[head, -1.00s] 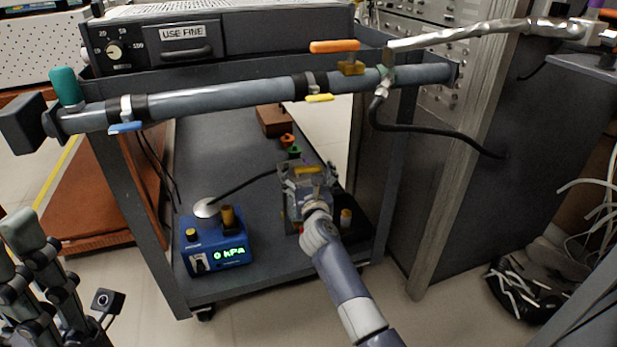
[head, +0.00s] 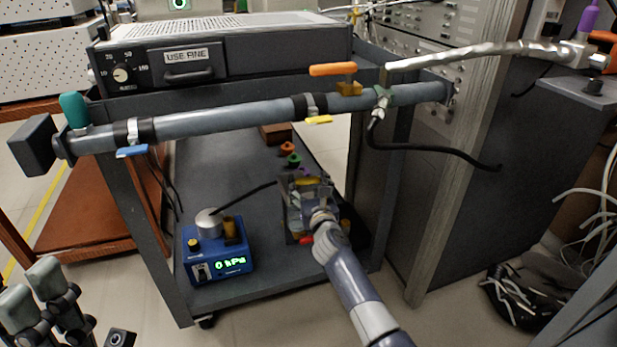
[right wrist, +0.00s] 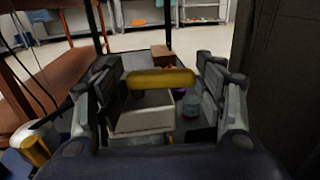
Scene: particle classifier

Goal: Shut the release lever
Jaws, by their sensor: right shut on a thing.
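Levers sit on the grey pipe (head: 225,118): an orange one (head: 333,69) with a brass-coloured base, a yellow one (head: 319,120) and a blue one (head: 132,152). I cannot tell which is the release lever. My right gripper (head: 310,190) is low over the cart's lower shelf, at a small grey box (right wrist: 140,118). In the right wrist view a yellow bar (right wrist: 162,79) spans between the fingers, above the box. The gripper is shut on this bar, though its exact contact is unclear. My left gripper (head: 32,285) is at the lower left, fingers apart and empty.
A brown block (head: 276,134) lies farther back. A grey cabinet (head: 450,190) stands close on the right. A black cable hangs from the pipe's right end.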

